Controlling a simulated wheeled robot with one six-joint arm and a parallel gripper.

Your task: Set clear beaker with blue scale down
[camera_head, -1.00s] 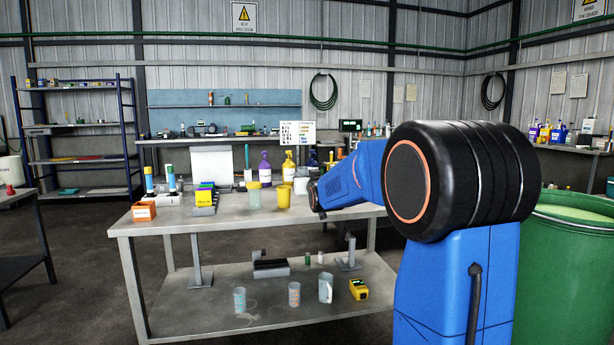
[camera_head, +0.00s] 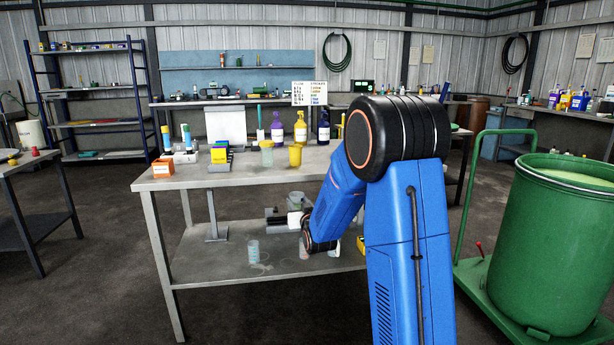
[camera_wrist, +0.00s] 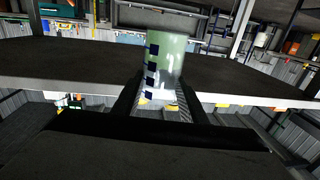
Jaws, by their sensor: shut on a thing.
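The clear, greenish beaker with a blue scale (camera_wrist: 172,62) stands between the two dark fingers of my gripper (camera_wrist: 158,97) in the wrist view. The gripper is shut on it, and dark blue squares run down its left side. In the head view my gripper (camera_head: 298,221) is beside the work table (camera_head: 178,267), at a height between tabletop and lower shelf. The beaker (camera_head: 297,200) shows faintly there, partly hidden. Whether it touches any surface I cannot tell.
A clear beaker (camera_head: 253,250) stands on the lower shelf, left of my arm. A yellow device (camera_head: 360,243) is partly hidden behind my arm. The tabletop holds an orange box (camera_head: 163,168), a yellow cup (camera_head: 295,156) and bottles. A green drum (camera_head: 555,250) stands at right.

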